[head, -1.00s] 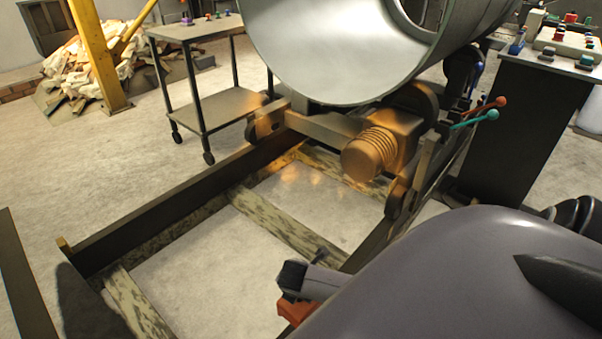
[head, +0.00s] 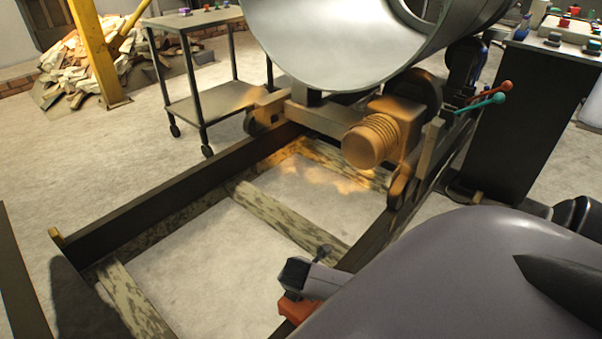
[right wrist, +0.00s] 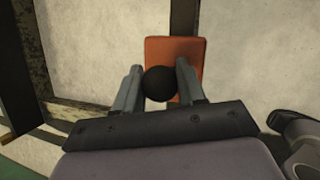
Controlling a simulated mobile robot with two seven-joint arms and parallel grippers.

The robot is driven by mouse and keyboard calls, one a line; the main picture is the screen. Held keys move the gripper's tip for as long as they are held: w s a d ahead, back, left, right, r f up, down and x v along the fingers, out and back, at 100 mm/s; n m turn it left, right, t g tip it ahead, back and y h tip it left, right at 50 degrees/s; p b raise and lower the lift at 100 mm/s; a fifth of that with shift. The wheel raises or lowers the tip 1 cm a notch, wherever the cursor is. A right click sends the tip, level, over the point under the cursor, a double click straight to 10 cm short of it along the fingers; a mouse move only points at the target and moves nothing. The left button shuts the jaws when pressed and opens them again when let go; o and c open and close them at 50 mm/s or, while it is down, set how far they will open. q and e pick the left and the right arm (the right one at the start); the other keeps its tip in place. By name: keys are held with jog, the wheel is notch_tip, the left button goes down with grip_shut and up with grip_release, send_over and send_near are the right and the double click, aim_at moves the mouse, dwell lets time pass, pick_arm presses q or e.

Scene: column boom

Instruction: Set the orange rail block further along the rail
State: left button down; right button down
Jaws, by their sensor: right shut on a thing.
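The orange rail block (head: 300,312) is low in the middle of the head view, over the near stretch of the right-hand dark rail (head: 372,238). In the right wrist view the block (right wrist: 171,55) has a round black knob (right wrist: 158,84) in front of it. My right gripper (right wrist: 158,82) is shut on this knob, one finger on each side. In the head view my right gripper (head: 312,274) partly covers the block. I cannot tell whether the block rests on the rail or is just above it. My left gripper is not in view.
An orange-lit wheeled carriage with a ribbed motor (head: 372,141) stands further along the rails under a large grey tube (head: 345,50). Pale cross-ties (head: 290,217) lie between the rails. A trolley (head: 213,103) stands behind, and a control desk (head: 515,125) at right.

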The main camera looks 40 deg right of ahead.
aim_at(301, 298)
jog(key=shift+w+d+r, duration=0.1)
jog(key=shift+w+r, duration=0.05)
jog(key=shift+r, duration=0.1)
dwell(0.3)
jog(key=shift+p, duration=0.75)
jog(key=shift+f+b, duration=1.15)
jog(key=shift+f, duration=0.85)
dwell(0.9)
